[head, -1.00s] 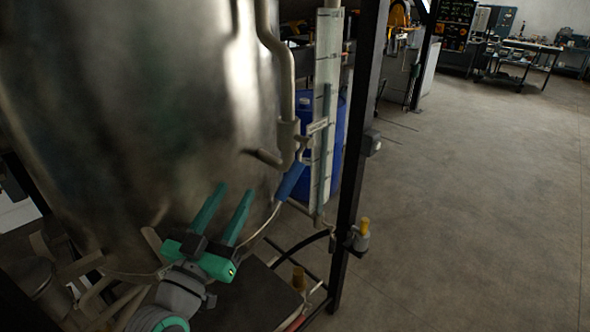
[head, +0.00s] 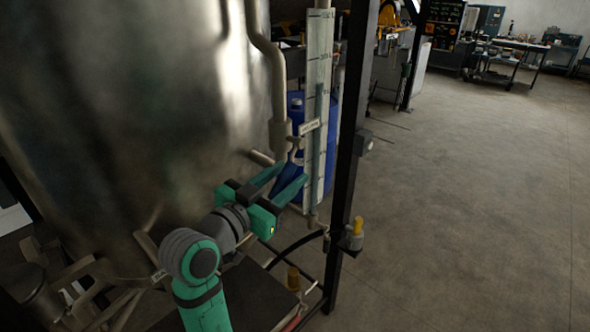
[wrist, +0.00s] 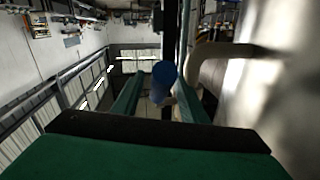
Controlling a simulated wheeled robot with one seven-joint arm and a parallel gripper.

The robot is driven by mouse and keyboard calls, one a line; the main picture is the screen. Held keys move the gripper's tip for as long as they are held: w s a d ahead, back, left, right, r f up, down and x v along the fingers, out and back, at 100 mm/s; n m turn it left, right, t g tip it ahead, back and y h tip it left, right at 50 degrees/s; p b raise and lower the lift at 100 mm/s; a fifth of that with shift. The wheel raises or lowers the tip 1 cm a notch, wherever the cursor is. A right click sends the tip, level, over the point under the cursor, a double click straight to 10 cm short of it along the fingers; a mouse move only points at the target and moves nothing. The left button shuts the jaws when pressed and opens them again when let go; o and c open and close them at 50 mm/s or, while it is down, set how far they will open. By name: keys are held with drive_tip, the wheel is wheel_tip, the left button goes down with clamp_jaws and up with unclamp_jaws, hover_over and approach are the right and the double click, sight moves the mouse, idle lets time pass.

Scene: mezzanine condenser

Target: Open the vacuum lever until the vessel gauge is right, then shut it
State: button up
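The gauge (head: 318,70) is an upright pale scale strip with a tube and dark marks, right of the steel vessel (head: 150,90) in the head view; its reading is too small to make out. My gripper (head: 294,172) is at the lower right of the vessel, just left of the gauge's lower part, fingers pointing to the right. In the wrist view the lever's blue handle (wrist: 164,72) shows nearly end-on between my two open green fingers, with dark gaps beside it. Contact cannot be told. In the head view the handle is mostly hidden by my gripper.
A pale bent pipe (head: 277,90) runs down the vessel's side, close above my gripper. A black post (head: 350,150) stands right of the gauge, with a yellow-topped fitting (head: 356,228) low on it. A blue drum (head: 296,110) is behind. The floor to the right is clear.

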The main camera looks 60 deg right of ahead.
sight(295, 170)
drive_tip(key=shift+s+d, duration=0.2)
drive_tip(key=shift+d, duration=1.5)
clamp_jaws()
